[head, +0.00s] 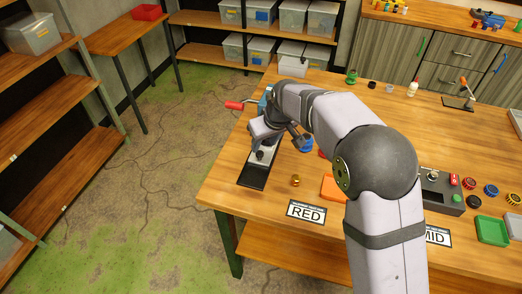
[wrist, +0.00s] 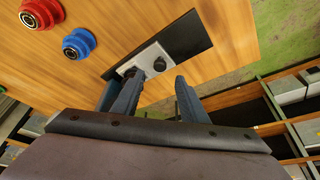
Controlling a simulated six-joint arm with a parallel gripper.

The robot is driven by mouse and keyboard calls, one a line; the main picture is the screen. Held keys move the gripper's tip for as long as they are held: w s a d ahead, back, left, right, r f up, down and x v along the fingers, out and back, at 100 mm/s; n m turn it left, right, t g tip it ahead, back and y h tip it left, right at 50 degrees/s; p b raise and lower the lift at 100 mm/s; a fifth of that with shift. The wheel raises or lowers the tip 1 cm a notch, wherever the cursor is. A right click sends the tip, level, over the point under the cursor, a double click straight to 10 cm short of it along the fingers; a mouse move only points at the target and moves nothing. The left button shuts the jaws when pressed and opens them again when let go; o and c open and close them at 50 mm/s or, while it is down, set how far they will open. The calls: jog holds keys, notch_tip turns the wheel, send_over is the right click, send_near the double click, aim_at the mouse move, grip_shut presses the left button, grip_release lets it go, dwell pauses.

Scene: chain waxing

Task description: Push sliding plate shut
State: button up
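A long black plate (head: 254,176) lies on the table near its left edge. It also shows in the wrist view (wrist: 188,36). A pale grey piece with a black knob (wrist: 153,62) sits at one end of it, and in the head view this piece (head: 264,153) is partly under my wrist. I cannot tell which of these parts slides. My gripper (wrist: 158,80) is open, its two dark blue fingers apart with nothing between them. Its tips are close to the grey piece; contact cannot be told. In the head view my arm largely hides the fingers.
Blue and red round parts (wrist: 79,44) lie on the table beside the plate. A small brass piece (head: 295,180), a RED label (head: 306,212) and an orange tray (head: 333,187) are nearby. The table's left edge is close.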

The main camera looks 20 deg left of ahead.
aim_at(260, 153)
jog(key=shift+p+x, duration=1.35)
jog(key=shift+x, duration=2.1)
